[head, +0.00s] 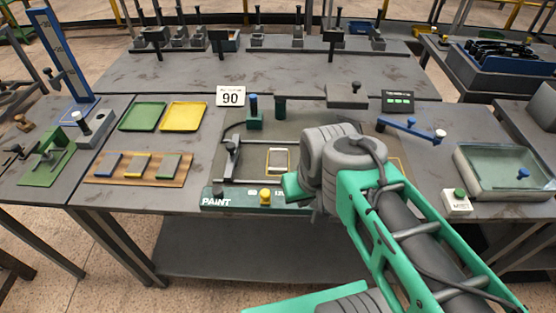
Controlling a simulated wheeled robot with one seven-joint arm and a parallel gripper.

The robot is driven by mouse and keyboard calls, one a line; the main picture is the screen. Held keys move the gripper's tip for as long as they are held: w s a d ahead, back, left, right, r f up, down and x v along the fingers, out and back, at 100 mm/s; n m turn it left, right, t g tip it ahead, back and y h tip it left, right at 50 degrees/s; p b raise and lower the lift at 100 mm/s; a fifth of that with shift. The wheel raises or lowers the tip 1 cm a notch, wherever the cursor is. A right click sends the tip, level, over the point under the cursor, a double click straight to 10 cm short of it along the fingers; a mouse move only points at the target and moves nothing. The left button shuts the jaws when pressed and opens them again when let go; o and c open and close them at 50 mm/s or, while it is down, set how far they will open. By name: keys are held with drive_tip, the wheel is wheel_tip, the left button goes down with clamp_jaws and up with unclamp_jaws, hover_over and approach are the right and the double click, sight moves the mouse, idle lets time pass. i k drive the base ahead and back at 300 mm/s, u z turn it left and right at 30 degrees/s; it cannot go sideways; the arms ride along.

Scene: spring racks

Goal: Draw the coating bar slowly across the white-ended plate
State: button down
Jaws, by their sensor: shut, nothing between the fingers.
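The white-ended plate (278,160) lies flat on the paint station, inside a yellow outline. A dark bar with a pale knob (231,160), which looks like the coating bar, stands on the station to the left of the plate, apart from it. My gripper (294,188) is just right of and nearer than the plate, over the station's front edge. Only its green body shows clearly. Its fingers are mostly hidden by my grey wrist, and I see nothing held. The station's right part is hidden behind my arm.
The green PAINT panel (243,198) with a yellow knob (265,195) fronts the station. Left are a wooden rack (122,179) of coloured-ended plates and green and yellow trays (184,116). Right are a blue-handled tool (410,127), a green-button box (457,202) and a glass-topped tray (505,170).

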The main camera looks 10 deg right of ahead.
sight(232, 147)
drive_tip(key=u, duration=1.15)
drive_tip(key=k, duration=0.15)
drive_tip(key=u, duration=1.05)
drive_tip(key=i, duration=0.5)
